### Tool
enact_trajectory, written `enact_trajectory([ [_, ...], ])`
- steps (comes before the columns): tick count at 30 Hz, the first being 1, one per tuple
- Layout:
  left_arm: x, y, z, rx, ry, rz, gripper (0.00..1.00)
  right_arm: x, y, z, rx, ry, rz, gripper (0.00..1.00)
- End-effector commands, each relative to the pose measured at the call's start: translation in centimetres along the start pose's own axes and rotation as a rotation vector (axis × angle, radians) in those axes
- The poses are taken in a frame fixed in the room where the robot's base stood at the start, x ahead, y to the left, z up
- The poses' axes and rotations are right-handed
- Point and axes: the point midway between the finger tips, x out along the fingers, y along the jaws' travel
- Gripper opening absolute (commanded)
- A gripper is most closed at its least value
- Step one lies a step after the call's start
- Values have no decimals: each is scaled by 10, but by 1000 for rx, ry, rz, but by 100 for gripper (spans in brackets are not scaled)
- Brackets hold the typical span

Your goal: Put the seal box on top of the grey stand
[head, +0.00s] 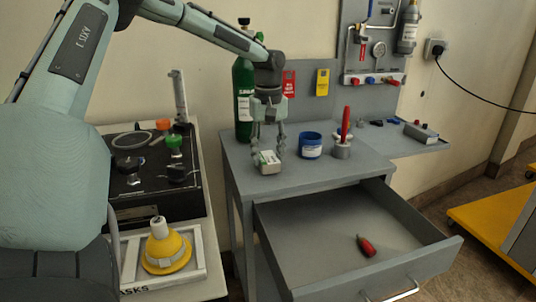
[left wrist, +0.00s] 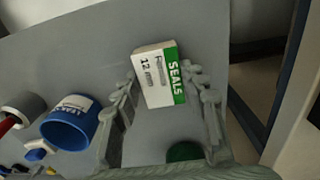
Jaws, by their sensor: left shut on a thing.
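The seal box (head: 268,163) is a small white box with a green end. Its label reads SEALS and 12 mm in the left wrist view (left wrist: 155,80). My left gripper (head: 267,148) points down and is shut on the box, with one finger on each side (left wrist: 163,90). The box is at the left part of the grey stand's flat top (head: 300,175); I cannot tell whether it touches the surface or hangs just above it. The grey stand has an open drawer at the front. My right gripper is in neither view.
A blue tub (head: 310,147) and a small grey holder (head: 341,151) with a red tool stand right of the box. A green cylinder (head: 243,95) stands behind. The open drawer (head: 330,240) holds a red item (head: 366,246). A black case (head: 150,180) is at left.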

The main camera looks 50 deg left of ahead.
Motion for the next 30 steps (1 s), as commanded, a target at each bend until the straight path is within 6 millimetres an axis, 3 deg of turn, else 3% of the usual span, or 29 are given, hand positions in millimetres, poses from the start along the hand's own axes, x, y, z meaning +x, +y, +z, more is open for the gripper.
enact_trajectory([
  [12,7,0,0,0,0,1,13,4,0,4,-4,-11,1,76],
  [13,6,0,0,0,1,1,45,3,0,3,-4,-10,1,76],
  [17,6,0,0,0,1,1,61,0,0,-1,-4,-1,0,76],
  [26,5,0,0,0,1,1,63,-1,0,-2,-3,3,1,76],
  [30,-4,1,0,0,1,4,63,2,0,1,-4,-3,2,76],
])
